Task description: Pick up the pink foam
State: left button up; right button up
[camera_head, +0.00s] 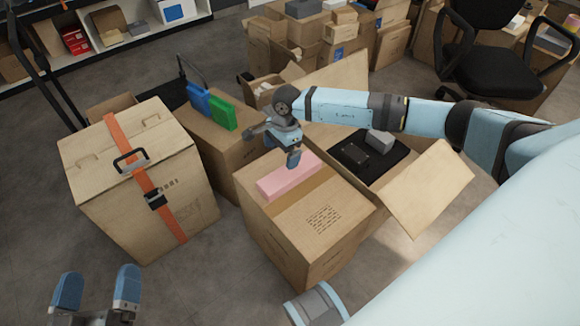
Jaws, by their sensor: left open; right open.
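The pink foam (289,179) is a long flat block lying on top of a closed cardboard carton (285,222) in the middle of the view. My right gripper (275,148) is above and just behind the foam, with its fingers spread and nothing between them. One fingertip is close to the foam's far edge; I cannot tell whether it touches. My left gripper (97,288) is at the bottom left, open and empty, far from the foam.
A tall strapped carton (95,165) stands at the left. A carton behind holds blue and green items (221,113). An open carton (430,188) with black foam and a grey block (380,143) lies right of the pink foam. An office chair (480,50) is at the back right.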

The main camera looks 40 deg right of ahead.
jog(key=w+d+h, duration=0.1)
jog(key=d+h, duration=0.1)
jog(key=d, duration=0.2)
jog(key=b, duration=0.3)
send_over(290, 172)
notch_tip(290, 172, down, 8)
jog(key=shift+w+r, duration=0.1)
jog(key=shift+w, duration=0.05)
jog(key=shift+f+n+b, duration=0.3)
jog(key=shift+f+b, duration=0.05)
jog(key=shift+f, duration=0.4)
notch_tip(290, 172, down, 4)
jog(key=shift+r+b, duration=0.15)
jog(key=shift+b, duration=0.95)
jog(key=shift+f, duration=0.4)
pick_arm(q)
notch_tip(290, 172, down, 6)
jog(key=m+g, duration=0.1)
jog(key=shift+w+f+m+g, duration=0.25)
jog(key=shift+m+g, duration=0.05)
jog(key=shift+g, duration=0.1)
pick_arm(e)
jog(key=c, duration=0.9)
pick_arm(q)
jog(key=shift+d, duration=0.1)
